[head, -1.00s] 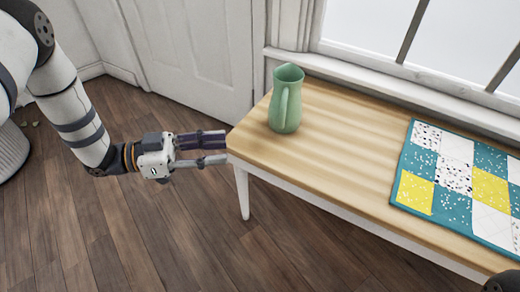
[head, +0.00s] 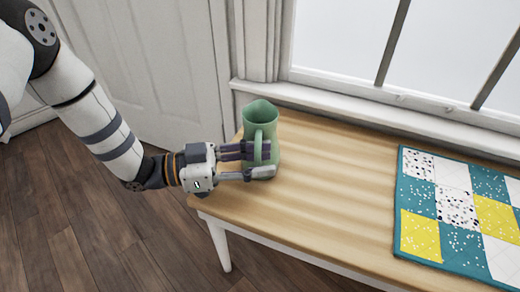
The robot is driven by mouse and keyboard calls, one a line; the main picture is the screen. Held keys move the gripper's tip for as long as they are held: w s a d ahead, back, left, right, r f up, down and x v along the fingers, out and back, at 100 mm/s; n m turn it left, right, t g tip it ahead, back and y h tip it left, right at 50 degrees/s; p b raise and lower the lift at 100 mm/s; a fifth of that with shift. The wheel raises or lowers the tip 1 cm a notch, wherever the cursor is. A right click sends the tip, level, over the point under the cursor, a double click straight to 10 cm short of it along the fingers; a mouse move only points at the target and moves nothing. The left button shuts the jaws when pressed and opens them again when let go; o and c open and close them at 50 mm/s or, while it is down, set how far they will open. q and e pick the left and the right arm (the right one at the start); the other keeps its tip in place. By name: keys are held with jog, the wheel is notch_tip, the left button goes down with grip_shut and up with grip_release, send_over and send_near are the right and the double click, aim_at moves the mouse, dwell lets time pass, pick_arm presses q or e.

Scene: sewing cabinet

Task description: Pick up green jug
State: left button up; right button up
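The green jug (head: 262,118) stands upright at the left end of the wooden table, with its handle facing me. My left gripper (head: 262,162) is at the jug, reaching in from the left. Its fingers are apart, one passing behind the handle and the other in front of the jug's lower part. The handle lies across the space between them. I cannot tell whether either finger touches the jug. My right gripper is out of view.
The table (head: 320,200) is bare between the jug and a teal, white and yellow patchwork quilt piece (head: 420,235) on the right. A window sill (head: 370,100) runs behind the table. A white panelled door (head: 150,70) is at the back left.

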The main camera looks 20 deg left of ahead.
aim_at(258, 150)
pick_arm(q)
grip_shut()
jog(key=shift+r, duration=0.15)
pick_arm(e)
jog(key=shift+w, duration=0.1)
pick_arm(q)
jog(key=shift+r+p, duration=0.3)
jog(key=shift+r, duration=0.3)
notch_tip(258, 150, up, 2)
jog(key=shift+r+p, duration=0.2)
jog(key=shift+p, duration=0.35)
jog(key=s+d+r+p, duration=0.5)
jog(key=s+d+r, duration=0.2)
jog(key=s, duration=0.5)
jog(key=shift+r, duration=1.05)
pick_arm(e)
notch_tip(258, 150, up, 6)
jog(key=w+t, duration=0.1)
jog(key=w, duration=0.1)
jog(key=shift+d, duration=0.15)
